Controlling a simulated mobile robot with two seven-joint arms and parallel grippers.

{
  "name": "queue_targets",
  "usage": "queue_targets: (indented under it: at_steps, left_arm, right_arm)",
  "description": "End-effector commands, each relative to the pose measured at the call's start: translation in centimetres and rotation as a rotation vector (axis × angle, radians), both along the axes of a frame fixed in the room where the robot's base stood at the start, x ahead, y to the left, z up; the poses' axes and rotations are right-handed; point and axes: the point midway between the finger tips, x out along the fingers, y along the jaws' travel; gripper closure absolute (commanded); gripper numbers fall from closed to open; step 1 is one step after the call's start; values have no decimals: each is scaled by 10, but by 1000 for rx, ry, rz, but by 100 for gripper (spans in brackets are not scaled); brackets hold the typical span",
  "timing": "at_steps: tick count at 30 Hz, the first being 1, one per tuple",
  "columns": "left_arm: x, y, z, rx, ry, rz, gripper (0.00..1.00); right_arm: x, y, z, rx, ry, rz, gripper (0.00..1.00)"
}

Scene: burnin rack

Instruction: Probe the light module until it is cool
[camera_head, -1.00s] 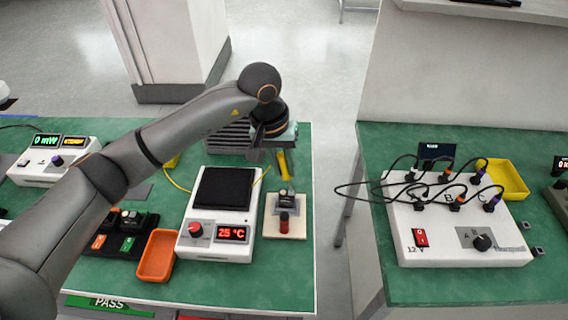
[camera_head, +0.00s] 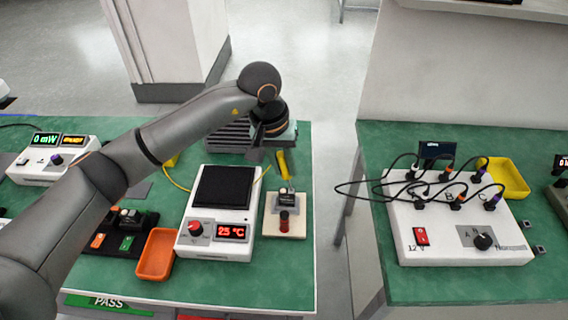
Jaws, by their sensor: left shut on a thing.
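My left gripper (camera_head: 282,153) reaches over the bench from the left and is shut on a yellow probe (camera_head: 283,165). The probe points down, its lower end just above or on a small dark-and-grey module (camera_head: 287,195); I cannot tell if they touch. The module sits on a beige plate (camera_head: 299,228) with a red-and-black knob or clamp in front. A white meter (camera_head: 216,247) with a black top plate (camera_head: 224,187) stands just left and reads 25 °C in red. A yellow cable (camera_head: 177,184) runs behind the meter. My right gripper is not in view.
An orange bin (camera_head: 155,255) and a black tray (camera_head: 142,240) with small modules lie left of the meter. A power meter (camera_head: 48,160) stands far left. Across a gap, the right bench holds a white supply box (camera_head: 450,245) with several cables and a yellow bin (camera_head: 509,180).

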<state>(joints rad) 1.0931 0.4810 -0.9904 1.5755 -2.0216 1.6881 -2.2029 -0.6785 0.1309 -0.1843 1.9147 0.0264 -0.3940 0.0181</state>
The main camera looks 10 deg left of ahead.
Motion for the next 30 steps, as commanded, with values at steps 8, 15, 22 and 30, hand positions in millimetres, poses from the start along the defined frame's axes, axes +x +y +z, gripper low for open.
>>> queue_targets:
  at_steps: [8,15,22,30]
  left_arm:
    - [0,0,-3,0,-1,0,100]
    - [0,0,-5,0,-1,0,100]
    - [0,0,-1,0,-2,0,100]
    - [0,0,21,0,-2,0,100]
  right_arm:
    - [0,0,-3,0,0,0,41]
    - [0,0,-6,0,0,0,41]
    - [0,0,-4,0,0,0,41]
    - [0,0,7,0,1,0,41]
